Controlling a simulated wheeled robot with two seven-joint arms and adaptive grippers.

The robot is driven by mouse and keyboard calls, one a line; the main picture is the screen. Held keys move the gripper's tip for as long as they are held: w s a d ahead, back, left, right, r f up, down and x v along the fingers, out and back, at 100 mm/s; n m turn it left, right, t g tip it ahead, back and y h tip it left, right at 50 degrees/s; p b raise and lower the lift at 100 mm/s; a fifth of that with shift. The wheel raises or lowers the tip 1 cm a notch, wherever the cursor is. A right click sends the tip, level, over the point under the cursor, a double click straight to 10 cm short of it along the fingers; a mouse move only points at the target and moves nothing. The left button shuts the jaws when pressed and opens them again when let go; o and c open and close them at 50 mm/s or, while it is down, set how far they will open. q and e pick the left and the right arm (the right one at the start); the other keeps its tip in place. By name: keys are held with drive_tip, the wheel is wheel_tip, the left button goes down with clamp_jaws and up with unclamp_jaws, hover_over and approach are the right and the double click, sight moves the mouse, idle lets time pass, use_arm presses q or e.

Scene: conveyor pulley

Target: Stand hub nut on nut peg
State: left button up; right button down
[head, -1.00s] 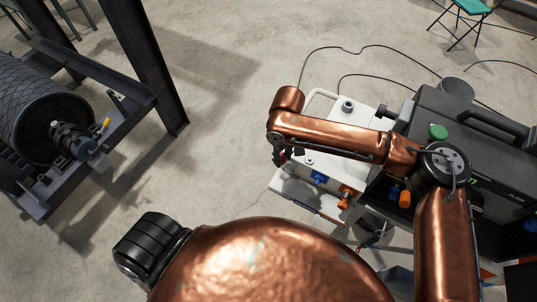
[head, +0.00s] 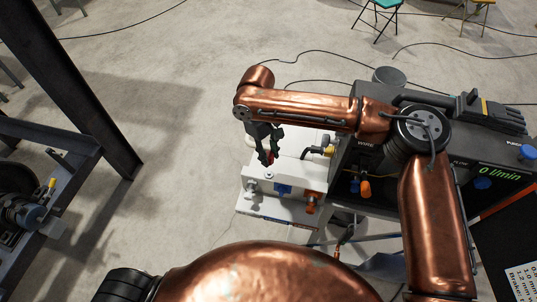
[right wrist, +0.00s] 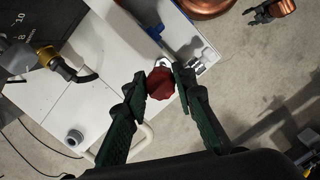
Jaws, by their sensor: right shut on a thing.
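My right gripper (head: 266,158) hangs over the white bench (head: 283,207) in the head view. In the right wrist view its two green fingers (right wrist: 160,88) are shut on a red, faceted piece (right wrist: 160,83), which looks like the hub nut. A bit of the red also shows between the fingers in the head view. A shiny ring-like part lies just beyond the red piece in the right wrist view; I cannot tell whether they touch. I cannot make out for sure which fitting is the nut peg. A grey round post (right wrist: 74,137) stands on the bench.
A blue fitting (head: 283,189) and an orange fitting (head: 312,200) sit on the bench front. A dark flow unit (head: 480,152) stands to its right. A grey bucket (head: 389,76) is behind. Open concrete floor lies left of the bench.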

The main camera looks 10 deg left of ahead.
drive_tip(key=shift+f, duration=2.75)
drive_tip(key=shift+f, duration=0.1)
drive_tip(key=shift+f, duration=0.35)
drive_tip(key=shift+f, duration=0.85)
drive_tip(key=c, duration=1.5)
unclamp_jaws()
drive_tip(key=o, duration=0.4)
drive_tip(key=shift+c, duration=0.2)
drive_tip(key=shift+o, duration=0.2)
drive_tip(key=o, duration=0.4)
